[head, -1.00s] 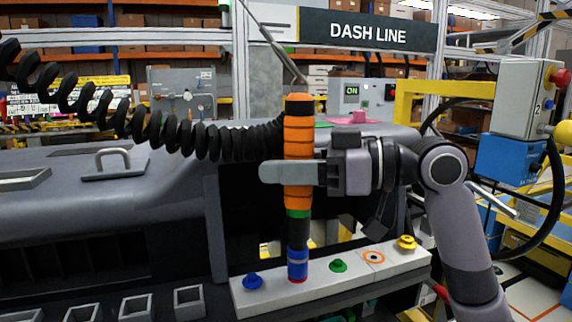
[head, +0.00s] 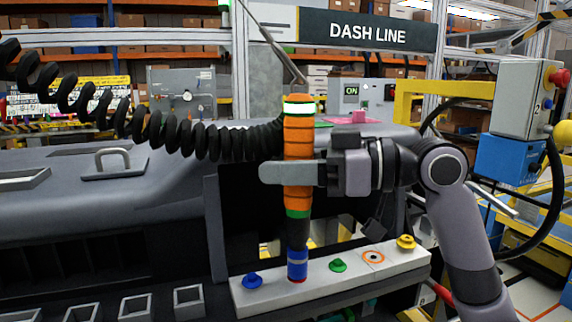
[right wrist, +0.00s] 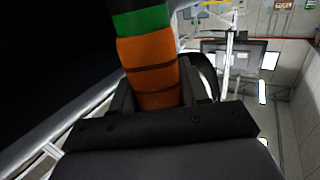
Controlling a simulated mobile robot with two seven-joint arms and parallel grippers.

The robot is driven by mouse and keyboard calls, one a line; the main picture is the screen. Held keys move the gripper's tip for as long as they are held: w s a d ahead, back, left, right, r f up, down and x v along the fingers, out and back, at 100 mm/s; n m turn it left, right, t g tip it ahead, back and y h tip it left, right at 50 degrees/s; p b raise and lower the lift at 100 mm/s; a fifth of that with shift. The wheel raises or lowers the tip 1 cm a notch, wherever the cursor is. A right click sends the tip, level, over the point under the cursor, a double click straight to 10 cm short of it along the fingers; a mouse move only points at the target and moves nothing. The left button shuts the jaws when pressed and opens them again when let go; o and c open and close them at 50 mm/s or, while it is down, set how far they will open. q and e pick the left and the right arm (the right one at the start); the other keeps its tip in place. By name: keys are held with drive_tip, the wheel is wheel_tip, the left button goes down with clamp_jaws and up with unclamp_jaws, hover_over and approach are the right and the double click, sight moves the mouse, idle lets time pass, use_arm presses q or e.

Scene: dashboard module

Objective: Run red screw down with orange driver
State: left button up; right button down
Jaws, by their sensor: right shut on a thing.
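The orange driver (head: 299,190) stands upright in the head view, with a green ring, a black neck and a blue nose at its lower end. A lit white band shows near its top. My right gripper (head: 292,172) is shut around its orange body, and the grip also shows in the right wrist view (right wrist: 155,85). The blue nose rests over the white strip (head: 322,285). A thin edge of the red screw (head: 298,281) shows under the nose; the rest is hidden. My left gripper is not in view.
On the strip, a blue screw (head: 252,281) sits left of the driver; a green screw (head: 338,265), an orange-ringed empty spot (head: 373,257) and a yellow screw (head: 405,242) sit right. A black coiled hose (head: 200,140) runs left from the driver's top.

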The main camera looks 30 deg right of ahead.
sight(287, 117)
drive_tip(key=shift+r+p, duration=2.75)
drive_tip(key=shift+r, duration=0.3)
drive_tip(key=shift+f, duration=0.1)
